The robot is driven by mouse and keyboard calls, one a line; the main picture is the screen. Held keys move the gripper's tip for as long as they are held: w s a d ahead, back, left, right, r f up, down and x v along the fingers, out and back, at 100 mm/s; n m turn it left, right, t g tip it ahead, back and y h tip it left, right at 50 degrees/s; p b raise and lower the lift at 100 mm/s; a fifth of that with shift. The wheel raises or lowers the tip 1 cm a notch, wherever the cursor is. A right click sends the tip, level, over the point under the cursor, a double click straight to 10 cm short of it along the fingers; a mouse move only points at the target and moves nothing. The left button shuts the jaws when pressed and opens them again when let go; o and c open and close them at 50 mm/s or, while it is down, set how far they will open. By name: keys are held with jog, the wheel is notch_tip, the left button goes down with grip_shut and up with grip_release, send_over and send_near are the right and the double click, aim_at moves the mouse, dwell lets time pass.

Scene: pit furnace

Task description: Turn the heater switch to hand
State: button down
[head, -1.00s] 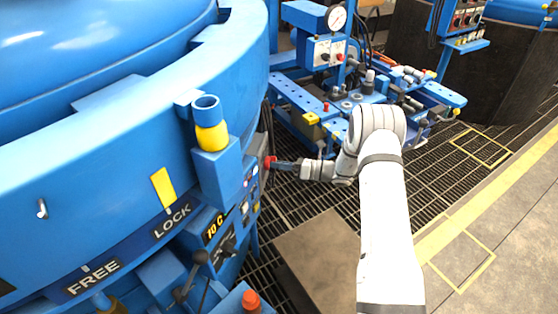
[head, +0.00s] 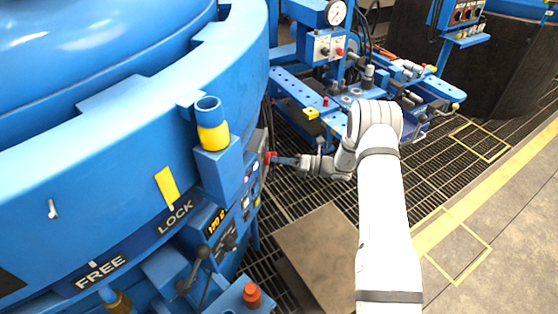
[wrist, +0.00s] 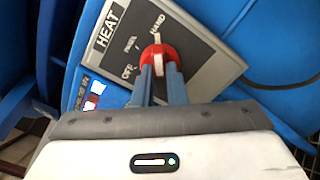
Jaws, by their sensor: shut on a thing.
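The heater switch is a red knob (wrist: 156,52) with a white pointer on a grey plate marked HEAT (wrist: 108,24). In the wrist view the pointer aims up, close to the HAND label (wrist: 158,24). The OFF label (wrist: 127,71) is to its lower left, with another small label between. My gripper (wrist: 160,72) has both fingers closed about the knob. In the head view, the knob (head: 270,157) shows at the side of the blue furnace, with my gripper (head: 279,159) at it. The pointer cannot be read there.
The blue furnace wall (head: 120,140) fills the left, with LOCK and FREE labels and a lever (head: 200,255). A blue machine stand with a gauge (head: 336,12) is at the back. Grating and a floor plate (head: 325,245) lie below; the floor at right is clear.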

jog(key=shift+f, duration=0.15)
jog(key=c, duration=1.5)
grip_release()
jog(key=shift+o, duration=0.2)
jog(key=s+d, duration=0.1)
jog(key=d, duration=0.6)
jog(key=shift+s+d, duration=0.15)
jog(key=shift+d, duration=0.25)
